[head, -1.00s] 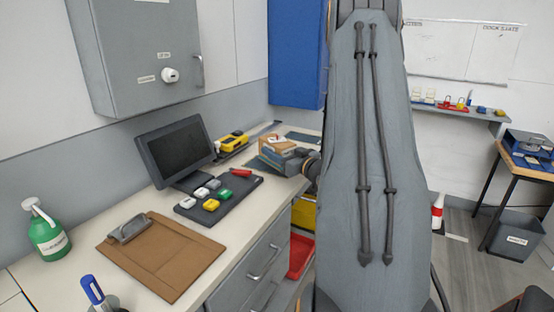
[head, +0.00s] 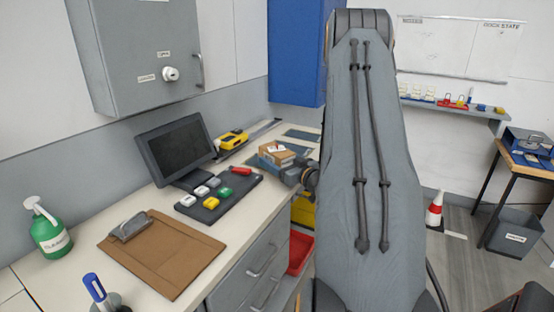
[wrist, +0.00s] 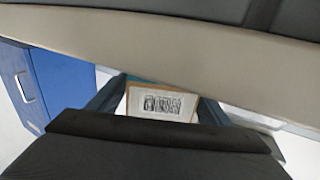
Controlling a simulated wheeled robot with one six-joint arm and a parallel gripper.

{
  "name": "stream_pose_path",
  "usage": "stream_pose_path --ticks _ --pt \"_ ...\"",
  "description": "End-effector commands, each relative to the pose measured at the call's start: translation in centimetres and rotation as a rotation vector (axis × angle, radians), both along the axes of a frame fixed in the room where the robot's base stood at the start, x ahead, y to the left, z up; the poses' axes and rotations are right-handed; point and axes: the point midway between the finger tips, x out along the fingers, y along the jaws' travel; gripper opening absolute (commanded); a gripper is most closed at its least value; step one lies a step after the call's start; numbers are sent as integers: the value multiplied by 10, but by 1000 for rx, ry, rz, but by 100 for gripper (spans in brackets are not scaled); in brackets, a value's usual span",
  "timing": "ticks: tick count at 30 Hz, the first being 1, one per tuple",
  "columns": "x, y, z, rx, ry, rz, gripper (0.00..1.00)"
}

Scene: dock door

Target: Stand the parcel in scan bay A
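The parcel (head: 272,153) is a small brown cardboard box with a white label. It is at the far end of the counter in the head view. My gripper (head: 278,161) has its grey fingers at the parcel's sides. In the wrist view the parcel (wrist: 160,104) sits between the two fingers, its barcode label facing the camera, and my gripper is shut on it. I cannot tell whether the parcel touches the counter. Dark flat panels (head: 301,135) lie on the counter behind the parcel. No bay letter is readable, so I cannot tell which is bay A.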

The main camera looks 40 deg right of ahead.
Motion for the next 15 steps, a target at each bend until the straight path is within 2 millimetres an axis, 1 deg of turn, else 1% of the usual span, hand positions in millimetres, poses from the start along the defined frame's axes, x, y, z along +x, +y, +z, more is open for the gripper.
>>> stream_pose_path --ticks 8,11,15 --pt "-2 -1 4 0 0 -1 72" --pt "-15 -1 2 0 0 -3 72" --pt "-43 -2 1 1 0 -5 72"
